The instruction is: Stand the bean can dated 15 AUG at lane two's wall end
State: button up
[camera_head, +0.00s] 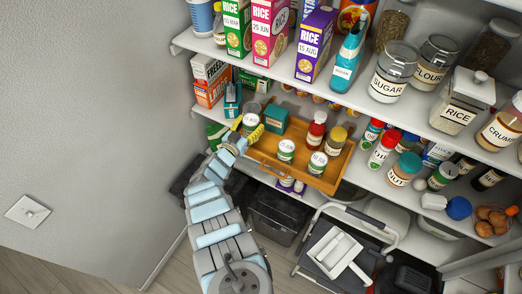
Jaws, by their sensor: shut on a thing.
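My gripper (247,129), with yellow fingertips, is shut on a can (251,119) at the back left of the wooden tray. The fingers hide part of this can, and I cannot read its date or tell whether it touches the surface below. Two more cans with pale, printed tops stand in the tray: one near the middle (286,151) and one nearer the front right (317,163). Their dates are too small to read. The wooden tray (262,158) sits on the middle shelf. I cannot make out marked lanes.
A teal box (275,119), a red-capped bottle (316,130) and a yellow-lidded jar (335,140) share the tray. Freezer boxes (211,82) stand behind left; spice jars (383,148) stand right. The upper shelf (290,75) overhangs. The grey wall (90,120) is left.

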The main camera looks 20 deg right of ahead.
jog(key=shift+s+d+r+m+g+h, duration=0.3)
jog(key=shift+s+d+r, duration=0.3)
jog(key=shift+d+r, duration=0.3)
jog(key=shift+s+d+r+g+b, duration=0.35)
jog(key=shift+s+d+r, duration=0.1)
jog(key=shift+s+d, duration=0.2)
notch_tip(320, 180, down, 6)
jog(key=b, duration=0.2)
jog(key=shift+w+f, duration=0.1)
jog(key=shift+f+b, duration=1.5)
jog(key=shift+f, duration=0.25)
